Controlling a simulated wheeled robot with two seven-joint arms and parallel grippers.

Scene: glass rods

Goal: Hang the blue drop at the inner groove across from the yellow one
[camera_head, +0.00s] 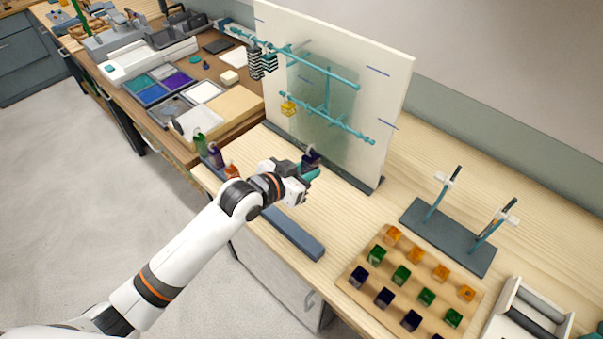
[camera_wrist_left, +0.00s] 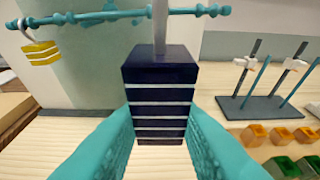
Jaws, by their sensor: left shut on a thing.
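My left gripper (camera_head: 308,172) is shut on the blue drop (camera_head: 311,156), in front of the white panel. In the left wrist view the blue drop (camera_wrist_left: 158,78) is dark blue with pale bands, upright between the teal fingers, its pale stem rising past the rod. The yellow drop (camera_head: 288,108) hangs from the left part of the lower teal rod (camera_head: 342,124); it also shows in the left wrist view (camera_wrist_left: 40,52). Small knobs along the rod mark grooves. Whether the blue drop's stem touches the rod cannot be told. My right gripper is not in view.
Black-and-white striped drops (camera_head: 262,62) hang from the upper teal rod (camera_head: 312,66). A wooden board (camera_head: 385,270) with orange, green and dark blue cubes lies front right. A dark stand (camera_head: 447,238) with rods stands behind it. Small bottles (camera_head: 215,155) stand left of my gripper.

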